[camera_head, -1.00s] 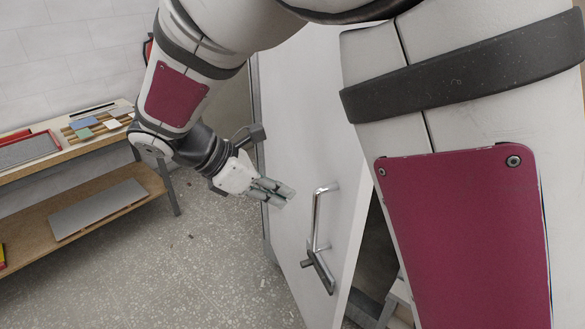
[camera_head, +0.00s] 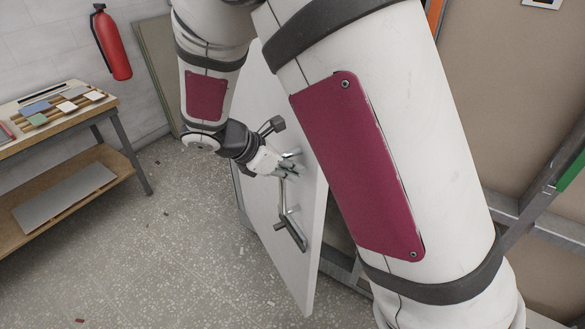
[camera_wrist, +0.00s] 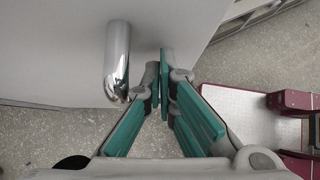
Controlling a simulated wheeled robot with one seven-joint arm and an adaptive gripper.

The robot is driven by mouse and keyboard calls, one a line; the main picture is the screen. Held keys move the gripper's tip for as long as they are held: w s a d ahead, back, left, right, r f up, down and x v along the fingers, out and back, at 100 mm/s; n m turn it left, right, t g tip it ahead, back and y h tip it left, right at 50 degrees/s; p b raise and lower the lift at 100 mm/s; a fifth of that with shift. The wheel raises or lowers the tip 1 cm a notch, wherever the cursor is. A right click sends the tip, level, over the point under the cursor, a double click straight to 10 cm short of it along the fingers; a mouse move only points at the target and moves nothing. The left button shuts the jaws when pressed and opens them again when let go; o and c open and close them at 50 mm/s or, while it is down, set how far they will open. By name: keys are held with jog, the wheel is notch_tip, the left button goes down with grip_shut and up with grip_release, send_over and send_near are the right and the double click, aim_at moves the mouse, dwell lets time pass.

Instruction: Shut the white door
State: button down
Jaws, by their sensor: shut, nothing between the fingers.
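The white door (camera_head: 266,118) stands open in the head view, partly hidden behind my arm. My gripper (camera_head: 288,172) is shut and empty by the upper end of the handle, close to the door face. In the wrist view my gripper's teal fingers (camera_wrist: 162,85) meet near the door's edge. The rounded end of the chrome handle (camera_wrist: 117,60) is just left of the fingertips. I cannot tell whether they touch.
A workbench (camera_head: 60,135) with tiles and a lower shelf stands at the left. A red fire extinguisher (camera_head: 111,45) hangs on the back wall. A metal frame (camera_head: 530,215) is at the right. The speckled floor (camera_head: 170,265) left of the door is mostly clear.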

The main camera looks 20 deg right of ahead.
dwell(0.3)
jog(key=w+d+n+t+b, duration=0.1)
jog(key=w+d, duration=0.4)
jog(key=d, duration=1)
jog(key=w+d+n+t+y+b, duration=0.1)
jog(key=w+d+n+t+b, duration=0.1)
jog(key=d, duration=1.3)
jog(key=w+n+t, duration=0.1)
jog(key=w+n, duration=0.1)
jog(key=w, duration=0.1)
jog(key=shift+w+d+r+n+y, duration=0.15)
jog(key=shift+w+r+n+y, duration=0.15)
jog(key=shift+w+n, duration=0.1)
jog(key=shift+d, duration=0.15)
jog(key=f+v, duration=0.1)
jog(key=v, duration=1.1)
jog(key=shift+s+a+r, duration=0.2)
jog(key=shift+s+a, duration=0.1)
jog(key=shift+a, duration=0.25)
jog(key=shift+r, duration=0.1)
